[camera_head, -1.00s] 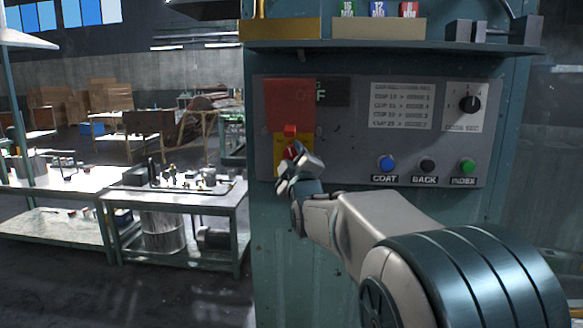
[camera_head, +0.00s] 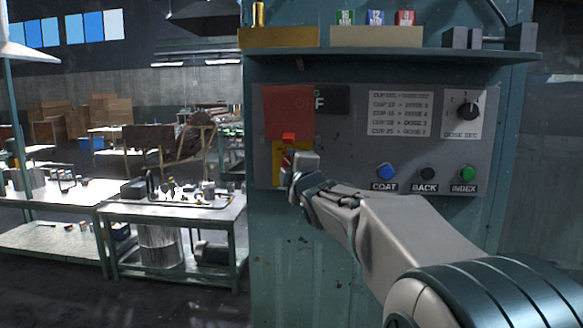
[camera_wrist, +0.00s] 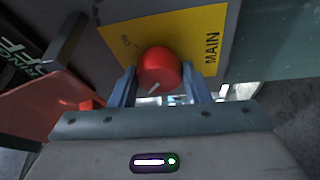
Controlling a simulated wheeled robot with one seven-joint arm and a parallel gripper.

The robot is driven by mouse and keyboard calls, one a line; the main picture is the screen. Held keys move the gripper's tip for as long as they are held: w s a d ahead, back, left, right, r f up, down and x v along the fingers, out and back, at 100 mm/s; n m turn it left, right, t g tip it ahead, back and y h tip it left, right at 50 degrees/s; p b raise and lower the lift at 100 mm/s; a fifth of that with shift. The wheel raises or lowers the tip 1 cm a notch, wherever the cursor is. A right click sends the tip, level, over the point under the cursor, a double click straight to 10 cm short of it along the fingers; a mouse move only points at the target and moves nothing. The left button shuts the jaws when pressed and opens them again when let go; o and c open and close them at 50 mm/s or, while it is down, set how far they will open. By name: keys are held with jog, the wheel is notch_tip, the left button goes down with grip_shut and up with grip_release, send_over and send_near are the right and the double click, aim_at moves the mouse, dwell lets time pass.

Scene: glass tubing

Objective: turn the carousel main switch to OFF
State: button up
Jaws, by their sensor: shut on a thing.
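The main switch is a red round knob with a pale pointer mark. It shows in the wrist view (camera_wrist: 158,70) on a yellow plate (camera_wrist: 205,28) marked MAIN. My gripper (camera_wrist: 160,82) is shut on the knob, with one finger on each side. In the head view my gripper (camera_head: 297,168) is at the lower left of the grey panel (camera_head: 345,150) and hides most of the knob. A red flap (camera_head: 288,110) is above the knob in the head view and covers part of a dark OFF label (camera_head: 330,100).
Blue (camera_head: 386,172), black (camera_head: 427,173) and green (camera_head: 467,174) buttons sit right of my gripper, below a black dose dial (camera_head: 467,111). A shelf (camera_head: 390,53) with small boxes is above the panel. Workbenches stand at the left.

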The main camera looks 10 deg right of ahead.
jog(key=o, duration=1)
jog(key=shift+c, duration=0.2)
jog(key=s+d+f+b, duration=0.1)
jog(key=s+b, duration=0.1)
jog(key=s, duration=1.1)
jog(key=shift+s+f+b, duration=0.25)
jog(key=shift+s+b, duration=0.1)
